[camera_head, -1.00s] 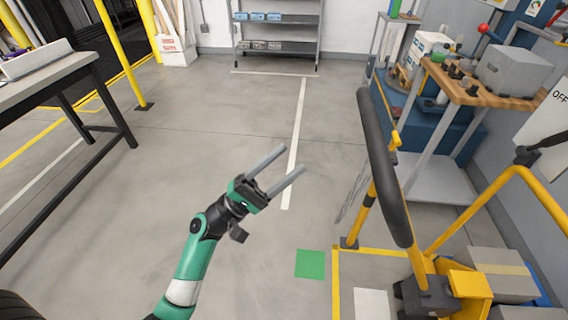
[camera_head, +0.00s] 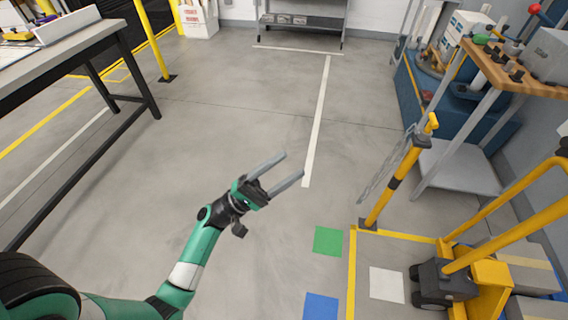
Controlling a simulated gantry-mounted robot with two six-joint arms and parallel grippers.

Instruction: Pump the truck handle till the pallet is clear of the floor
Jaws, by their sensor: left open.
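The pallet truck (camera_head: 490,285) stands at the lower right, with a yellow body and a dark pump unit with small wheels. Its yellow handle shaft (camera_head: 510,234) slants up to the right and leaves the picture; the black grip is out of view. Boxes (camera_head: 528,273) sit behind the truck at the right edge. The pallet under them is mostly hidden, and I cannot tell its height above the floor. My left gripper (camera_head: 281,169) is open and empty over bare floor, left of and apart from the truck. My right gripper is not in view.
A yellow post (camera_head: 399,177) stands between my left gripper and the truck. A wooden-topped workbench (camera_head: 520,75) is at the right and a dark-legged table (camera_head: 75,60) at the left. Green (camera_head: 328,240), white and blue floor squares lie near the truck. The middle floor is clear.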

